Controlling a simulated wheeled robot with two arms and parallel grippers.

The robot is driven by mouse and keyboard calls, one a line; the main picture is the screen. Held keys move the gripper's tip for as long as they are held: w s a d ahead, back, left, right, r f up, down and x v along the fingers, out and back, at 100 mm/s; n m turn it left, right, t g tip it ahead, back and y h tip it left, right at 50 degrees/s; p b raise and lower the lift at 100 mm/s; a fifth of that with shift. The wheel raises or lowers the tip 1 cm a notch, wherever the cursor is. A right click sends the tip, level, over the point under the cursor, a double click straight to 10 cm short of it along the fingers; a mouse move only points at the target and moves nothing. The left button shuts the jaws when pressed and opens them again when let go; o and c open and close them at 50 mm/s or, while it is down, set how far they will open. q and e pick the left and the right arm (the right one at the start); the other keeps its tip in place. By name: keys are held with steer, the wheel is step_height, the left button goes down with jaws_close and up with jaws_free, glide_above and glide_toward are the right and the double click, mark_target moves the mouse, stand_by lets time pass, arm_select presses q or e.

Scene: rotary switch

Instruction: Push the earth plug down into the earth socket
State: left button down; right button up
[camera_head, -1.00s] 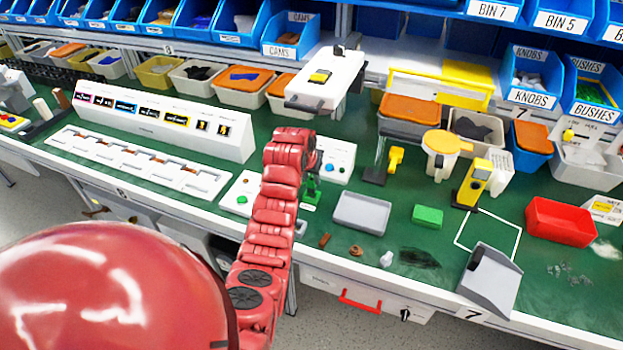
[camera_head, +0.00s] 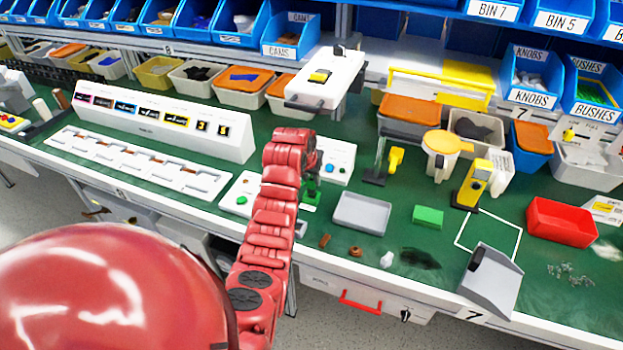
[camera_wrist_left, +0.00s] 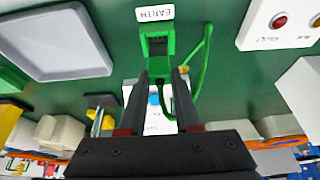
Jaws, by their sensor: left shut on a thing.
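In the left wrist view the green earth plug (camera_wrist_left: 159,66) sits between the fingertips of my left gripper (camera_wrist_left: 160,78), which is shut on it. A green cable (camera_wrist_left: 203,60) loops beside the plug to the right. A white label reading EARTH (camera_wrist_left: 155,13) lies just beyond the green part. My right gripper is not in view.
A white panel with a red FAULT light (camera_wrist_left: 278,22) is near in the wrist view.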

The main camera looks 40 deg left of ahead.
mark_target(310, 183)
arm_select(q)
steer(key=shift+f, duration=0.2)
steer(key=shift+f, duration=0.35)
steer(key=shift+f+b, duration=0.8)
steer(key=shift+f, duration=0.35)
steer(key=c, duration=0.5)
jaws_free()
steer(key=shift+c, duration=0.2)
steer(key=shift+r, duration=0.1)
steer(key=b+v, duration=0.1)
steer(key=v, duration=0.5)
steer(key=shift+s+r, duration=0.1)
steer(key=shift+r, duration=0.05)
steer(key=shift+s+d+r, duration=0.1)
steer(key=shift+s+r, duration=0.2)
steer(key=shift+r, duration=0.2)
